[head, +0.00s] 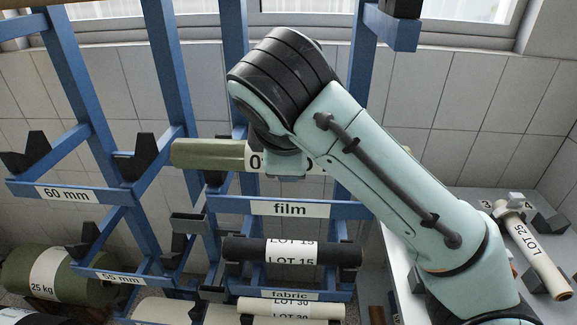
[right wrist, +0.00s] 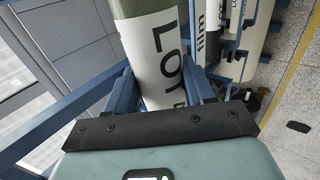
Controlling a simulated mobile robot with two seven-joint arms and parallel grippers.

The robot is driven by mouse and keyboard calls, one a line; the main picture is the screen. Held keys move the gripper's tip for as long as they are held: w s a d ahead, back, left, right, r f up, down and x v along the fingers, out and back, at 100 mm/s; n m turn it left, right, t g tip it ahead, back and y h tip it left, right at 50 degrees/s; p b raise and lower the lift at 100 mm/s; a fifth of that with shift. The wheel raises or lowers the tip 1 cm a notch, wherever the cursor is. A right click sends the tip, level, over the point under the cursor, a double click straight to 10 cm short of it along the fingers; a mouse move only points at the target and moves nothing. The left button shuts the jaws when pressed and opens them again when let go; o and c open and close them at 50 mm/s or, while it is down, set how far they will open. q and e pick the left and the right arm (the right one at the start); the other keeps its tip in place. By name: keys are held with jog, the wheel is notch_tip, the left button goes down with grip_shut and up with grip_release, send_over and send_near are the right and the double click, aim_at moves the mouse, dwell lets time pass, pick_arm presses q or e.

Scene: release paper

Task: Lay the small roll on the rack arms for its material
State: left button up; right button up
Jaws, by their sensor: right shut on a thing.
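The small roll (head: 208,153) is green with a white lettered label band. It lies roughly level, above and left of the rack's "film" sign (head: 290,208). My right gripper (head: 287,168) is shut on this roll near its label; the wrist hides part of the roll. In the right wrist view the roll (right wrist: 160,55) stretches away from the gripper, with its "LO…" label close. I cannot tell if the roll touches the rack arms. My left gripper is not in view.
The blue rack (head: 232,60) has further levels: a dark roll (head: 290,252) below "film", pale rolls by the "fabric" sign (head: 290,295), and "60 mm" (head: 68,194) arms at left. A green 25 kg roll (head: 75,275) sits lower left. A pale LOT 25 roll (head: 535,250) lies at right.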

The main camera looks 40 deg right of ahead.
jog(key=w+d+p, duration=0.1)
jog(key=w+d, duration=0.5)
jog(key=w, duration=0.1)
pick_arm(q)
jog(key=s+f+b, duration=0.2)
jog(key=shift+b, duration=0.3)
pick_arm(e)
notch_tip(320, 180, down, 5)
jog(key=shift+w+d+r, duration=0.1)
jog(key=shift+w, duration=0.05)
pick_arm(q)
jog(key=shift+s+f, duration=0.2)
pick_arm(e)
jog(key=shift+f, duration=0.3)
jog(key=o, duration=1.4)
